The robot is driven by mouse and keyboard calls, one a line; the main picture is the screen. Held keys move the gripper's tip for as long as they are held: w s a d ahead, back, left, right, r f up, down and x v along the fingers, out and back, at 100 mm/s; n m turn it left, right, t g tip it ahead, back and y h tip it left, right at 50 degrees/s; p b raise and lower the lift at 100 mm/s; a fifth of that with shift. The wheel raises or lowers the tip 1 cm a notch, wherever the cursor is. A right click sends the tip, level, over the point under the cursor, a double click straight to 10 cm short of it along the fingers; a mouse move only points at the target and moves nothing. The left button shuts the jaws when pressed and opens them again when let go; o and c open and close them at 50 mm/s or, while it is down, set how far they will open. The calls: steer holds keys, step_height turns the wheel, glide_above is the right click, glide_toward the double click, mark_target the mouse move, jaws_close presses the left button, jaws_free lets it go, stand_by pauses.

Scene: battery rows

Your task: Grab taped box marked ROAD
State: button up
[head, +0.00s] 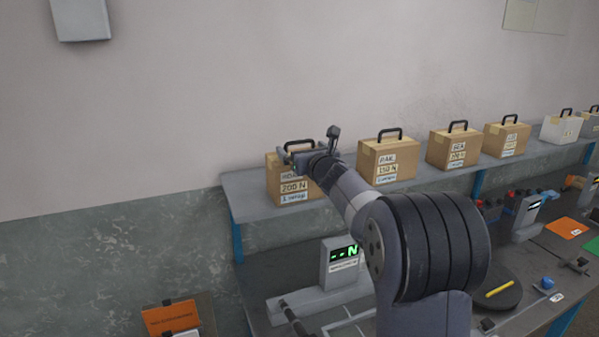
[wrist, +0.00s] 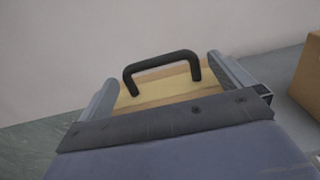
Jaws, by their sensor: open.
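A taped cardboard box (head: 285,201) stands at the left end of the shelf. Its label starts with what looks like "RO", over "200 N"; my arm hides the rest. Its black handle (wrist: 160,66) stands up from the taped top (wrist: 155,89) in the wrist view. My gripper (head: 291,158) is at the top of this box, close to the handle. In the wrist view my gripper (wrist: 163,80) is open, with one finger on each side of the handle. The fingers look apart from the handle.
A similar box marked "PAR" or alike (head: 388,165) stands to the right on the shelf (head: 345,189), with several more boxes beyond. A grey force display (head: 341,265) with green digits stands on the bench below. The wall is close behind the shelf.

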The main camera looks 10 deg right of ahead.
steer(key=shift+w+a+p, duration=0.25)
steer(key=shift+w+p, duration=0.2)
steer(key=shift+w, duration=0.75)
steer(key=c, duration=1.9)
steer(key=shift+r, duration=0.25)
steer(key=shift+c, duration=0.2)
